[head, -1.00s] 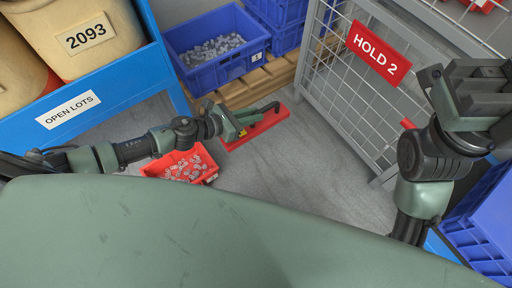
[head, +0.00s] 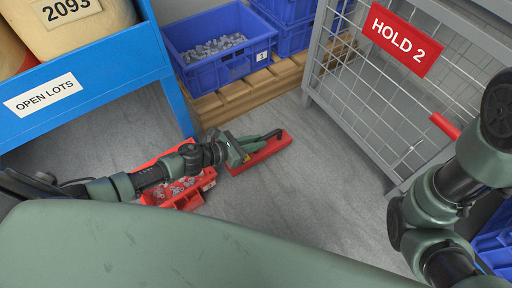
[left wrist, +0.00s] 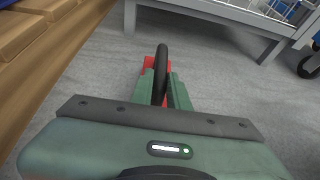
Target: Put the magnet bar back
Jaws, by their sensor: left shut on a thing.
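The magnet bar (head: 262,156) is a long red bar with a black handle (head: 268,136). In the head view it shows right of my left gripper (head: 240,149), low over or on the grey floor; I cannot tell which. My left gripper is shut on the black handle. In the left wrist view the handle (left wrist: 162,62) stands between the green fingers (left wrist: 160,94), with a bit of red bar (left wrist: 148,66) behind it. The gripper hides much of the bar. My right arm is at the right edge of the head view, its gripper out of sight.
A red bin (head: 203,184) with small metal parts lies partly under my left arm. A blue bin (head: 222,67) stands on a wooden pallet (head: 237,97). A grey mesh cage with a HOLD 2 sign (head: 404,40) is right. A blue rack (head: 85,83) is left. Floor between is clear.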

